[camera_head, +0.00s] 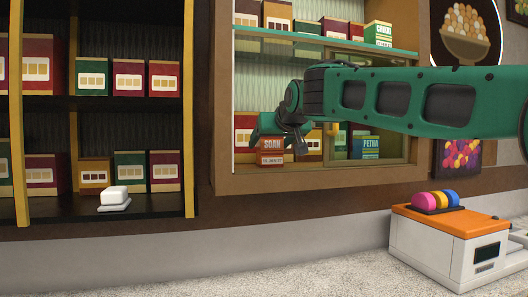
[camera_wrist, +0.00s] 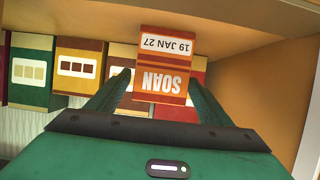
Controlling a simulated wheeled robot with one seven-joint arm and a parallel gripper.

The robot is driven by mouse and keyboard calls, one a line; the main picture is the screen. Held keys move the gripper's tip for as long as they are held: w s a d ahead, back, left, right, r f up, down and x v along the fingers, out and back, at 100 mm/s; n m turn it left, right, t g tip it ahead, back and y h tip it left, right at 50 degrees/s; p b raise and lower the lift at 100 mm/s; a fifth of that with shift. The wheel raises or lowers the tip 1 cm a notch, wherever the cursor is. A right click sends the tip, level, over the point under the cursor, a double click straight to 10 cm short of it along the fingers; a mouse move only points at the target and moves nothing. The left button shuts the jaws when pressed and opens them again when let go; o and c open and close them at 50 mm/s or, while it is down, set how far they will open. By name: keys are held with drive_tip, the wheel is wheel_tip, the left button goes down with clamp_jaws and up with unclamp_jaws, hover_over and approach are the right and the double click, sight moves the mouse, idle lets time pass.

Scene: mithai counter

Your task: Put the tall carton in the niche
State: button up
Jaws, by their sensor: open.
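An orange-and-brown carton (camera_head: 271,151) labelled SOAN stands upright on the bottom ledge of the lit wall niche (camera_head: 350,181), at its left front. It also shows in the wrist view, upside down, as an orange carton (camera_wrist: 163,70) dated 19 JAN 27. My gripper (camera_head: 268,134) is open at the carton's upper part. In the wrist view my gripper's fingers (camera_wrist: 160,88) lie on either side of the carton; I cannot tell whether they touch it. My arm hides part of the niche.
Other cartons (camera_head: 364,147) stand inside the niche, some behind a glass panel. A glass shelf (camera_head: 300,38) crosses above my gripper. A dark shelf unit (camera_head: 100,104) is at left, with a small white item (camera_head: 115,196). A white-orange machine (camera_head: 440,240) stands on the counter at right.

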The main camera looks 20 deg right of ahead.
drive_tip(key=v, duration=0.7)
drive_tip(key=shift+s, duration=0.3)
